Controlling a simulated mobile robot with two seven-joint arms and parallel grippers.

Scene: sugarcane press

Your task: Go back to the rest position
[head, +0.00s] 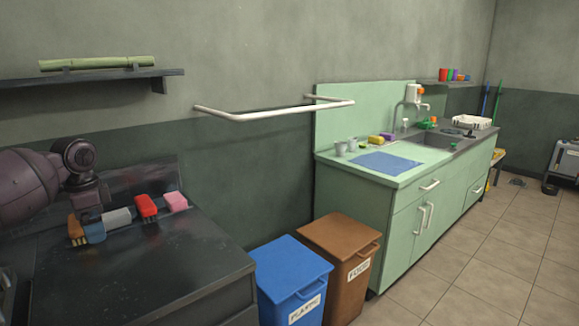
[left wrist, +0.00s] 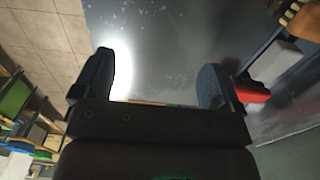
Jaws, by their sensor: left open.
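My left arm comes in from the left in the head view, and my left gripper (head: 88,208) is over the dark counter (head: 190,265), close to a row of cleaning things. Its fingertips are hard to make out there. In the left wrist view the left gripper (left wrist: 155,75) has its fingers wide apart with nothing between them. A red brush (left wrist: 252,92) shows just beyond the right-hand finger; I cannot tell whether they touch. My right gripper is not in view.
An orange brush (head: 76,230), a grey block (head: 117,217), the red brush (head: 146,206) and a pink sponge (head: 176,201) line the counter. A shelf (head: 100,78) and white rail (head: 280,114) are above. Blue (head: 290,270) and brown (head: 345,250) bins stand right.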

